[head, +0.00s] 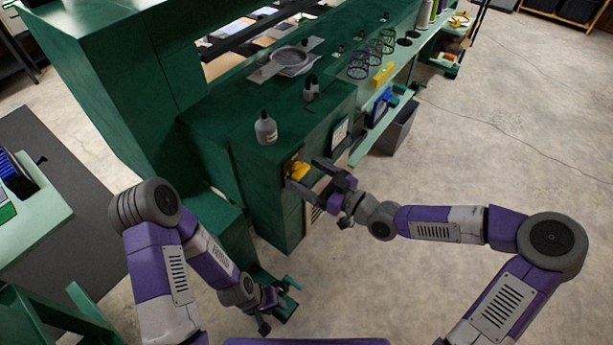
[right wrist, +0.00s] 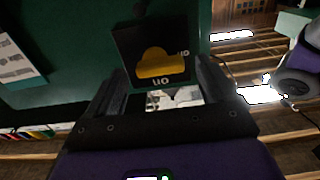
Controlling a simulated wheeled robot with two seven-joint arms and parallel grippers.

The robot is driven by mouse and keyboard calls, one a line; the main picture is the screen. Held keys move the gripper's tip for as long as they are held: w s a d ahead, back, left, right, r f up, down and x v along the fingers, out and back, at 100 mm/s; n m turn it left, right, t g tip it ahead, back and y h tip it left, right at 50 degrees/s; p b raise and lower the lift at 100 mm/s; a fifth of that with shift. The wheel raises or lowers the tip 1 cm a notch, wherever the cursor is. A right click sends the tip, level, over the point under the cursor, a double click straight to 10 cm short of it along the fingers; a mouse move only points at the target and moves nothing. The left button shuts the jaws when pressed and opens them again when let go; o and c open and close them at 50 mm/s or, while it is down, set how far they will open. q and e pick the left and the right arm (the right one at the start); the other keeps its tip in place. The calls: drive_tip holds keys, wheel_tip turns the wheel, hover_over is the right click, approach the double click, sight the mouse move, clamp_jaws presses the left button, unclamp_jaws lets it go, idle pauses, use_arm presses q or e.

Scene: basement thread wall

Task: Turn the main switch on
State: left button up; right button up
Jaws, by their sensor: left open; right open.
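The main switch is a yellow knob (head: 299,170) on the end face of the green machine cabinet. In the right wrist view the yellow knob (right wrist: 160,63) sits on a black plate (right wrist: 135,42) with pale I/O markings. My right gripper (head: 318,179) is open, and its fingers reach toward the knob. In the right wrist view the fingers (right wrist: 168,88) stand either side below the knob; I cannot tell whether they touch it. My left gripper (head: 275,306) is open and empty, low down near a green pedal-like part (head: 285,308) at the cabinet's foot.
A grey bottle (head: 265,129) and a smaller dark bottle (head: 311,89) stand on the green cabinet top. A grey bin (head: 398,128) stands on the floor beyond. A pale green table (head: 35,215) is at the left. The concrete floor at right is clear.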

drive_tip(key=shift+w+a, duration=0.4)
drive_tip(key=shift+a, duration=0.15)
drive_tip(key=c, duration=1.1)
drive_tip(key=shift+o, duration=0.2)
